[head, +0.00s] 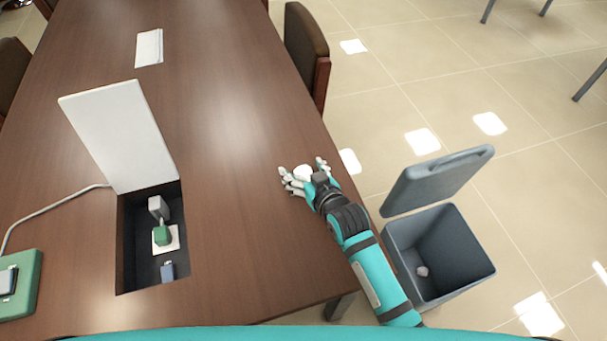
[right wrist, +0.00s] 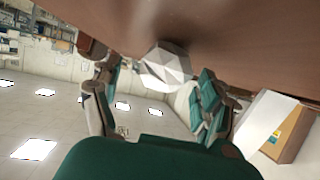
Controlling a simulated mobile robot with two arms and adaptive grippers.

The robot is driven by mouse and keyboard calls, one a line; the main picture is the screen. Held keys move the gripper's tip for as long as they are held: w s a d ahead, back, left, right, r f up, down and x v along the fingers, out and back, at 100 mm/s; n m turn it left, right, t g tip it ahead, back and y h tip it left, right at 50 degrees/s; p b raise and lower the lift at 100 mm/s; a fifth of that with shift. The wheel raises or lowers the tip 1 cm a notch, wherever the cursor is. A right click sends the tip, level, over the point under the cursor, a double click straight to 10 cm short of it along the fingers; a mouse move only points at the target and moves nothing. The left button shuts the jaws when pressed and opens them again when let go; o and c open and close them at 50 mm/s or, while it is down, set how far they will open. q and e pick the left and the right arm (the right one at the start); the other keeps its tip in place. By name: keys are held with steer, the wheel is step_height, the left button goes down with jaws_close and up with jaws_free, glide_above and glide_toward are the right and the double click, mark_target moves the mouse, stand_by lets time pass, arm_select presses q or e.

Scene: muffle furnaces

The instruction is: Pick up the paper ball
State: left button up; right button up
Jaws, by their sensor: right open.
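The white crumpled paper ball (head: 302,171) is at the right edge area of the brown table. My right gripper (head: 303,167) reaches to it with its fingers open on either side. In the right wrist view the faceted paper ball (right wrist: 168,66) lies between the two spread fingers of the right gripper (right wrist: 155,85), near the brown table surface. Contact between fingers and ball cannot be told. My left gripper is not in view.
An open grey bin (head: 444,255) with a small pale lump inside stands right of the table (head: 230,240). A raised white lid (head: 120,135) stands by a socket recess (head: 133,260). A green box (head: 20,285) and white papers (head: 149,47) lie on the table. A chair (head: 307,50) is behind.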

steer(key=c, duration=1)
steer(key=shift+o, duration=0.2)
steer(key=shift+r, duration=0.1)
